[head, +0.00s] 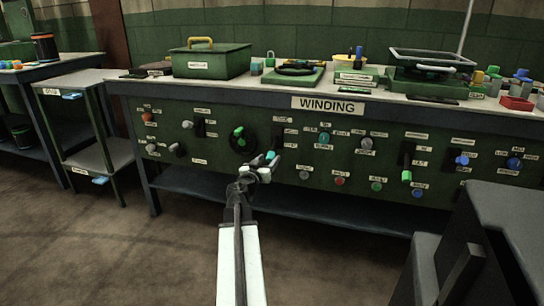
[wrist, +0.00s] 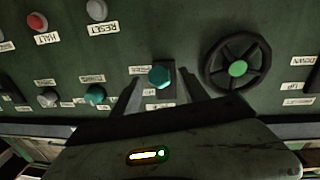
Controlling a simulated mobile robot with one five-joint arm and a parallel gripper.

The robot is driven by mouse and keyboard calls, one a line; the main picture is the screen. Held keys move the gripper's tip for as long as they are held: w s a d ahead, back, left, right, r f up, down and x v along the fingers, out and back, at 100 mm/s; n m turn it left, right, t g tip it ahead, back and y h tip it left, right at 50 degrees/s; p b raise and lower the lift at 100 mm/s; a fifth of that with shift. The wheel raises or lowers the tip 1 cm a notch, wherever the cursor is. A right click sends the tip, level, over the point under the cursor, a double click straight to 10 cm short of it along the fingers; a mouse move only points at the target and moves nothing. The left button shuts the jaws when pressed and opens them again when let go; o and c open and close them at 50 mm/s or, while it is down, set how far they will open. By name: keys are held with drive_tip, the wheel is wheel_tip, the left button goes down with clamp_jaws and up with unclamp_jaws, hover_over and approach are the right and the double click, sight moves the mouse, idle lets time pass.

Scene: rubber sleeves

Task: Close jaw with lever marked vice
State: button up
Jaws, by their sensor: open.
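A lever with a teal knob (wrist: 159,77) stands on the dark green panel (head: 220,150). Its small labels are too blurred for me to read "vice". The teal knob also shows in the head view (head: 271,155), just beyond my gripper (head: 263,168). In the wrist view my gripper (wrist: 164,82) is open, with one finger on each side of the teal knob. Contact with the knob cannot be told. The lever's base is partly hidden behind the knob.
A black handwheel (wrist: 237,68) with a green hub is close beside the lever. Teal (wrist: 95,95), grey (wrist: 48,97) and red (wrist: 37,22) knobs sit on the other side. The bench top (head: 330,92) carries boxes and tools. A grey block (head: 500,225) stands at the right front.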

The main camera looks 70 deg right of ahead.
sight(274, 153)
drive_tip(key=d, duration=0.6)
drive_tip(key=shift+s, duration=0.15)
clamp_jaws()
idle(1.1)
